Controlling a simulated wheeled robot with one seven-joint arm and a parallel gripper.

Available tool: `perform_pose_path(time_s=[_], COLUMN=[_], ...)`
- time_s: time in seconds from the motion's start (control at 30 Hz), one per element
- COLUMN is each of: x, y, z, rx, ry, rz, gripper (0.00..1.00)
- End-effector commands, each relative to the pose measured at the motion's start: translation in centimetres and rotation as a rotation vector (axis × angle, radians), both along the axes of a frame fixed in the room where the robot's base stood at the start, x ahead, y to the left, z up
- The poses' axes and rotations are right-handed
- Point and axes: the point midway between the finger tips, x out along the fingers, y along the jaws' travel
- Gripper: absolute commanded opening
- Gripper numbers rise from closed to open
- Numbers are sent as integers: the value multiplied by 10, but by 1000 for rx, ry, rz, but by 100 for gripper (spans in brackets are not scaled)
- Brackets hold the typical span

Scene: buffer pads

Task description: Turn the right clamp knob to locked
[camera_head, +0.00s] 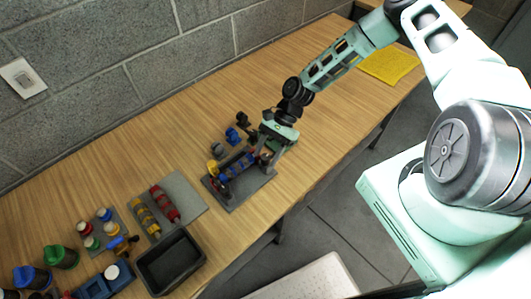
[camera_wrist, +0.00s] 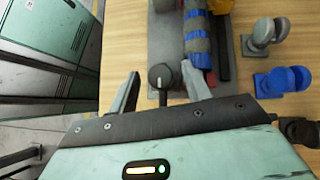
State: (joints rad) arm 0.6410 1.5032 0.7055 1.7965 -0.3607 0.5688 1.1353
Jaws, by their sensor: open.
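A dark round clamp knob (camera_wrist: 160,76) with a pale pointer line shows in the wrist view, at the near end of the grey fixture plate (camera_wrist: 160,30). My gripper (camera_wrist: 159,70) is open, with one finger on each side of the knob; gaps show on both sides. A blue and grey roller (camera_wrist: 197,40) lies along the fixture beyond the right finger. In the head view, my gripper (camera_head: 272,152) is over the right end of the fixture plate (camera_head: 236,202) and hides most of the knob there. The blue roller (camera_head: 238,166) also shows, with a yellow part (camera_head: 212,167) at its left end.
Loose grey (camera_wrist: 264,36), blue (camera_wrist: 281,80) and black pieces (camera_wrist: 300,131) stand right of the fixture in the wrist view. In the head view, a black bin (camera_head: 170,262), a mat (camera_head: 188,193) with rollers and several bottles stand left. A yellow mat (camera_head: 390,66) lies far right.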

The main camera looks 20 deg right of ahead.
Motion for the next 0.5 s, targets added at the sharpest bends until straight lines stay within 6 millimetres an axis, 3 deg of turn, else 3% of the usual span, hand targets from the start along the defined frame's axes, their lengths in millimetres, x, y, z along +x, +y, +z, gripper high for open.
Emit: perform_pose_path(time_s=[0.47,0.5], x=[-5,-5], y=[9,9], z=[-11,-11], rx=[0,0], ry=[-1,-1], rz=[1,1], gripper=[49,40])
